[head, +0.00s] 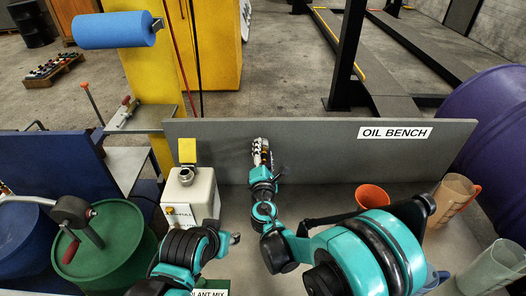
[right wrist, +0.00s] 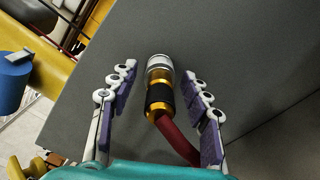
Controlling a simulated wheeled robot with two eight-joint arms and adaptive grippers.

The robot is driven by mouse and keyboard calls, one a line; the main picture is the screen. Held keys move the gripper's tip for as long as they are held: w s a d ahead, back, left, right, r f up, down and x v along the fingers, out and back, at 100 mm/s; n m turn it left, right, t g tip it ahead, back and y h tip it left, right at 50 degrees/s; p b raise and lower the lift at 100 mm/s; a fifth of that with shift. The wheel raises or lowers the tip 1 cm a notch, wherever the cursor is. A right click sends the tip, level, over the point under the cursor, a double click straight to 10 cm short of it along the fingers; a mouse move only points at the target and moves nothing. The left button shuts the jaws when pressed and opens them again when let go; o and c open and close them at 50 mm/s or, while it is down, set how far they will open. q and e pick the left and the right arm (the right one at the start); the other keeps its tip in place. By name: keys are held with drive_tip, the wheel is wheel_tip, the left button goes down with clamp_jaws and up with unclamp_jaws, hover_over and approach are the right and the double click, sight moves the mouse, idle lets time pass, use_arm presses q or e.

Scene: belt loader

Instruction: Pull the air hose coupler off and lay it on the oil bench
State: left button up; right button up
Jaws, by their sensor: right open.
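The air hose coupler (right wrist: 160,84), gold and silver with a black band, lies between the spread fingers of my right gripper (right wrist: 160,90) in the right wrist view. A dark red hose (right wrist: 178,140) runs from its lower end. I see a gap on each side between coupler and fingers. In the head view my right gripper (head: 262,153) is in front of the grey back panel of the oil bench (head: 320,140). The coupler is too small to make out there. My left arm is low in the head view; its fingers do not show clearly near its end (head: 235,239).
A white container (head: 190,197) with a metal neck stands left of my right gripper. An orange cup (head: 372,196) and clear jugs (head: 449,199) stand at the right. A green drum (head: 105,245) is at the left, a purple drum (head: 492,112) at the right.

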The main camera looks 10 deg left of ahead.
sight(263, 161)
clamp_jaws()
drive_tip(key=shift+s+d, duration=0.15)
drive_tip(key=shift+s, duration=0.55)
idle(0.7)
drive_tip(key=shift+b+v, duration=0.35)
drive_tip(key=shift+v, duration=1.1)
